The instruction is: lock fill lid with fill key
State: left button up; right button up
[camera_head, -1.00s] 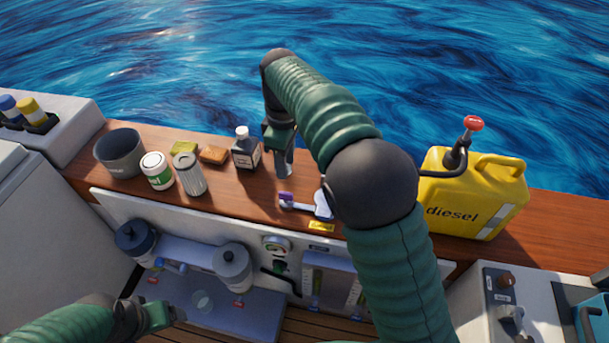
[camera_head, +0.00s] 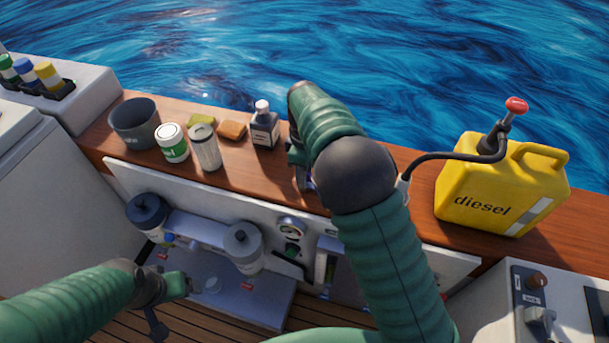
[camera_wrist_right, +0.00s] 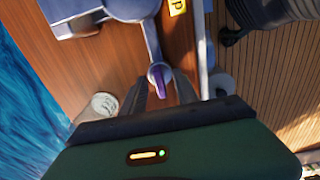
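My right gripper (camera_head: 300,180) is low over the wooden ledge, partly hidden by my forearm. In the right wrist view its two fingers (camera_wrist_right: 160,90) are apart, with a purple piece (camera_wrist_right: 162,80) in a pale ring between them. A grey-blue bar joins this ring to a rounded grey-blue part (camera_wrist_right: 130,8); I cannot tell which is key or lid. Contact with the fingers is not clear. In the head view only a purple speck shows beside the gripper. My left gripper (camera_head: 182,287) hangs above the hatch floor at lower left; its opening is unclear.
A yellow diesel can (camera_head: 495,195) with a hose stands on the ledge to the right. A dark bottle (camera_head: 265,128), a grey cylinder (camera_head: 205,148), a green-white can (camera_head: 172,143) and a dark pot (camera_head: 134,123) stand left. The open hatch (camera_head: 230,285) lies below the ledge.

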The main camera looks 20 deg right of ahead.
jog(key=shift+w+a+f, duration=0.1)
jog(key=shift+f, duration=0.2)
jog(key=shift+c, duration=0.5)
jog(key=shift+c, duration=1.1)
grip_shut()
jog(key=shift+r, duration=0.1)
